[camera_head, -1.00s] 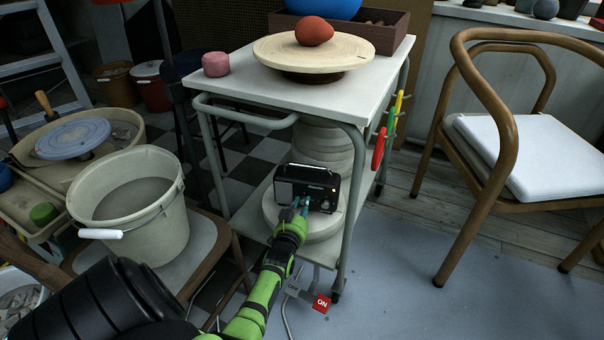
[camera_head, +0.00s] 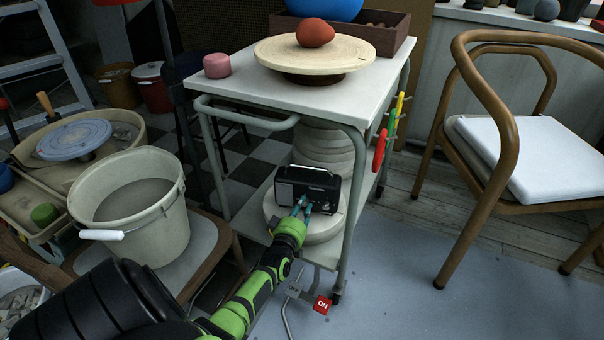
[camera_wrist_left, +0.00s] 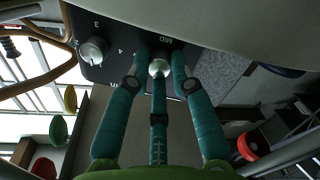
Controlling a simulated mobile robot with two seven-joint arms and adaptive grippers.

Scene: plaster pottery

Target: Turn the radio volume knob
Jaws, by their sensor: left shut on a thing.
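The black radio (camera_head: 296,180), with a handle on top, stands on a round pale slab (camera_head: 326,226) on the cart's lower shelf. My left gripper (camera_head: 303,206), green with teal fingers, reaches its front from below. In the left wrist view, the fingers (camera_wrist_left: 159,72) close around a small silver knob (camera_wrist_left: 158,68) on the radio's dark panel (camera_wrist_left: 120,30). A second, larger silver knob (camera_wrist_left: 93,50) with numbers around it sits to the left, untouched. The fingers partly cover the panel lettering. My right gripper is not in view.
The cart's top (camera_head: 225,85) overhangs the radio, and a front leg (camera_head: 347,215) stands just right of it. A bucket (camera_head: 130,205) is on a chair at left. A wooden armchair (camera_head: 500,120) stands at right.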

